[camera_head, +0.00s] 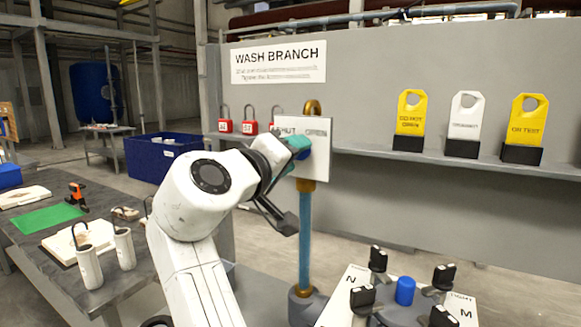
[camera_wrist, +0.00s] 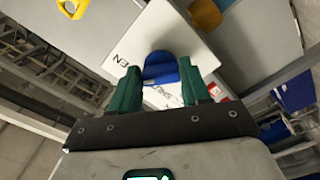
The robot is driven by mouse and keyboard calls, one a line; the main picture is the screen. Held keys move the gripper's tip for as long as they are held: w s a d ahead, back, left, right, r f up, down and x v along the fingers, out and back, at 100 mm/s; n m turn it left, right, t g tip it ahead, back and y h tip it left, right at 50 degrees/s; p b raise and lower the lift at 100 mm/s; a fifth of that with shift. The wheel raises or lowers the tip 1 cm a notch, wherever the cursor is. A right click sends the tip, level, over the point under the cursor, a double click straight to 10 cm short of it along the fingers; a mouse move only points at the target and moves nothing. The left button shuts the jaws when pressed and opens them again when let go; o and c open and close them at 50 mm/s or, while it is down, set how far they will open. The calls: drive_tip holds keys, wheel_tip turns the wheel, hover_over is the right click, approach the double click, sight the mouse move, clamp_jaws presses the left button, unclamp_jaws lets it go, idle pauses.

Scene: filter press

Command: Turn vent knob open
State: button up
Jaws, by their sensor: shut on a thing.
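The blue vent knob (camera_wrist: 162,72) sits on a white plate (camera_head: 317,168) marked SHUT at left and OPEN at right. The plate is fixed on an upright blue pipe (camera_head: 306,235) with brass fittings. My gripper (camera_head: 297,145) is at the plate's left part in the head view, its teal fingers covering most of the knob. In the wrist view my gripper (camera_wrist: 158,80) has a green finger on each side of the knob and is shut on it. I cannot tell exactly which mark the knob points to.
Behind is a grey panel with a WASH BRANCH sign (camera_head: 278,63), red padlocks (camera_head: 249,127) and a shelf with yellow and white tags (camera_head: 465,122). A dark workbench (camera_head: 55,265) stands at left. A black clamp fixture with a blue cap (camera_head: 405,291) stands at lower right.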

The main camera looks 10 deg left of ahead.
drive_tip(key=shift+f+m+b, duration=0.3)
drive_tip(key=shift+m+b, duration=0.15)
drive_tip(key=shift+m, duration=0.35)
drive_tip(key=o, duration=1.1)
drive_tip(key=shift+r, duration=0.15)
drive_tip(key=shift+c, duration=0.2)
drive_tip(key=b+v, duration=0.1)
drive_tip(key=v, duration=0.9)
drive_tip(key=shift+s+b, duration=0.35)
drive_tip(key=shift+a+r, duration=0.15)
